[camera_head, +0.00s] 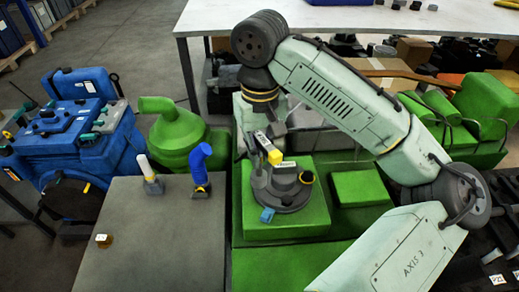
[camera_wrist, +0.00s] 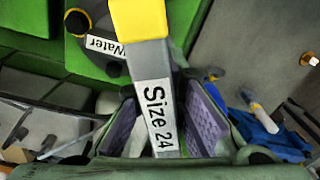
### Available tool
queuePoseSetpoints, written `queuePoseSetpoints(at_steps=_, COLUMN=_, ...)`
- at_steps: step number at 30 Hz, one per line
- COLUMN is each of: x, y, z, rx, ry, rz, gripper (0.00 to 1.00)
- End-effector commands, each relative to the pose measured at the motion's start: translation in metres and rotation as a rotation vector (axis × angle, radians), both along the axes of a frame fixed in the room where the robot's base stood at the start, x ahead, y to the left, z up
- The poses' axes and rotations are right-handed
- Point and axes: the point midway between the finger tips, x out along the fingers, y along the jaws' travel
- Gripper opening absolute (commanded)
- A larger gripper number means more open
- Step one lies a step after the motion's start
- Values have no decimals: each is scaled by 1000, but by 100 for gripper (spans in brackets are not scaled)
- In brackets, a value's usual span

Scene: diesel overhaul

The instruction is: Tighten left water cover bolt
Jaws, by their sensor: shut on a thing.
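My gripper (camera_wrist: 162,118) is shut on a grey tool with a yellow end (camera_wrist: 158,85), labelled "Size 24". Its purple pads press on both sides of the tool. In the head view the tool's yellow end (camera_head: 275,157) is above the grey round water cover (camera_head: 283,199), on a green engine block. A black bolt with a yellow ring (camera_head: 306,177) is at the cover's right. A blue piece (camera_head: 267,215) is at its front left. The wrist view shows the "Water" label (camera_wrist: 103,45) and a black, yellow-ringed bolt (camera_wrist: 77,21). I cannot tell whether the tool touches a bolt.
A grey table (camera_head: 130,235) to the left bears a white-topped tool (camera_head: 149,173), a blue tool (camera_head: 201,165) and a small brass piece (camera_head: 103,240). A blue engine (camera_head: 75,125) stands at far left. A white bench (camera_head: 350,20) is behind my arm.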

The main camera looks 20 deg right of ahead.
Motion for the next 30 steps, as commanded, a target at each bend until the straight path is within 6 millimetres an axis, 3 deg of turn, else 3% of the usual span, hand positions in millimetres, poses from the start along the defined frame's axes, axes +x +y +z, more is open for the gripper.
queuePoseSetpoints(at_steps=14, x=0, y=0, z=3, rx=0, ry=0, rz=-1, gripper=0)
queuePoseSetpoints(at_steps=30, x=0, y=0, z=33, rx=-1, ry=-1, rz=-1, gripper=0)
